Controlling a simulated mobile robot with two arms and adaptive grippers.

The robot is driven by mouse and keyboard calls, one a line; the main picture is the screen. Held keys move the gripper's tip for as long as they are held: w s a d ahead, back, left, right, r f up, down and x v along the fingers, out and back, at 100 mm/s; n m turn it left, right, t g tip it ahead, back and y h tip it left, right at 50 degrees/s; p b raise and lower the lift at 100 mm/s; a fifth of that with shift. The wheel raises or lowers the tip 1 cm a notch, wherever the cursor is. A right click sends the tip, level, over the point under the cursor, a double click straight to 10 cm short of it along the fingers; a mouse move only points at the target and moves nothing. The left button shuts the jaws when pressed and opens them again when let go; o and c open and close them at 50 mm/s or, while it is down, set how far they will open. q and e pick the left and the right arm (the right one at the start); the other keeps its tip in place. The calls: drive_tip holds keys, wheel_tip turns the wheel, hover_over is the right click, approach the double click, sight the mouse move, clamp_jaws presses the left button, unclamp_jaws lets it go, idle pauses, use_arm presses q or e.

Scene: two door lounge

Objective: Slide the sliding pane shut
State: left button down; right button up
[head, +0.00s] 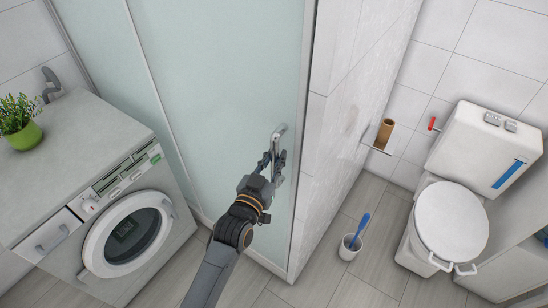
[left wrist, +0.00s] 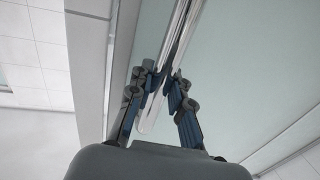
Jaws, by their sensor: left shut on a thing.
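The sliding pane (head: 225,85) is a pale green frosted glass panel in the middle of the head view. A metal bar handle (head: 278,133) is on its right side, close to the frame's right post. My left gripper (head: 271,165) is at the handle and shut on it. In the left wrist view, the fingers of my left gripper (left wrist: 160,90) stand on both sides of the shiny handle (left wrist: 178,50), with the glass pane (left wrist: 235,75) behind. My right gripper is not in view.
A tiled wall (head: 345,120) borders the pane on the right. Beyond it are a toilet brush (head: 352,243), a paper holder (head: 380,140) and a toilet (head: 450,222).

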use_arm(q)
drive_tip(key=c, duration=1.2)
unclamp_jaws()
drive_tip(key=v, duration=1.2)
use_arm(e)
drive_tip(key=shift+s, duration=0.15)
use_arm(q)
drive_tip(key=s+a+f+n+g+y+b, duration=0.1)
drive_tip(key=s+a+f+g+y, duration=0.2)
drive_tip(key=f, duration=1.5)
drive_tip(key=s+a+f+g+y+b, duration=0.2)
drive_tip(key=s+a+f+g, duration=0.25)
drive_tip(key=f, duration=1.25)
drive_tip(key=s+a+f+g+y, duration=0.1)
drive_tip(key=s+a+f+g, duration=0.1)
drive_tip(key=s+a+f, duration=0.2)
drive_tip(key=s+a+f+n+g+y+b, duration=0.1)
drive_tip(key=s+a+f+g, duration=0.2)
drive_tip(key=s+f, duration=0.8)
drive_tip(key=s+a+f+n+g+y, duration=0.1)
drive_tip(key=s+a+f, duration=0.6)
drive_tip(key=s, duration=0.8)
drive_tip(key=shift+s+f+g+b, duration=0.15)
drive_tip(key=shift+f+g+b, duration=0.25)
drive_tip(key=shift+g, duration=0.35)
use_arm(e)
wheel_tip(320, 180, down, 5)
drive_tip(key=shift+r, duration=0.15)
